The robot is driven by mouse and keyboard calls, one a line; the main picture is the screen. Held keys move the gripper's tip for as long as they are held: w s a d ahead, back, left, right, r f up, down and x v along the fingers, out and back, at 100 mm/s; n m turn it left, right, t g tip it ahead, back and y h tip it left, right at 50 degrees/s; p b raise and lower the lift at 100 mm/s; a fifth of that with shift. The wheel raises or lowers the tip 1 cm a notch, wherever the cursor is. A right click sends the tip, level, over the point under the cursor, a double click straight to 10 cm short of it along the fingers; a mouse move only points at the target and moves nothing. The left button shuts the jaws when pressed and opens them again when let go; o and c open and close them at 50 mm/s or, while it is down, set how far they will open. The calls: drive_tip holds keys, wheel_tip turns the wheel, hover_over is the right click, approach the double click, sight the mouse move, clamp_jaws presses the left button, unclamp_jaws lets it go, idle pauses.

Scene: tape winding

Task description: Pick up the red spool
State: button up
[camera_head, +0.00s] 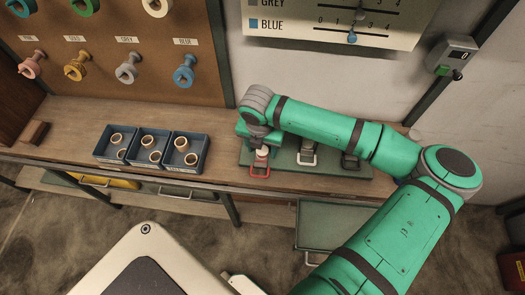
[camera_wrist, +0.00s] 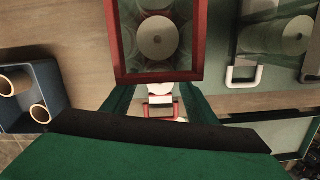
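A red-framed clear panel with pale discs (camera_wrist: 157,38) lies ahead of the fingers.
The board also holds green (camera_head: 85,6), pink (camera_head: 32,65), gold (camera_head: 76,66), grey (camera_head: 127,69) and blue (camera_head: 184,72) spools. Blue trays (camera_head: 113,161) with tan rings stand on the workbench (camera_head: 60,147). A red handle (camera_head: 259,171) is at the device's front.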

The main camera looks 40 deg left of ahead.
sight(262, 151)
drive_tip(key=c, duration=0.9)
drive_tip(key=shift+r, duration=0.1)
drive_tip(key=shift+c, duration=0.2)
wheel_tip(262, 151, up, 18)
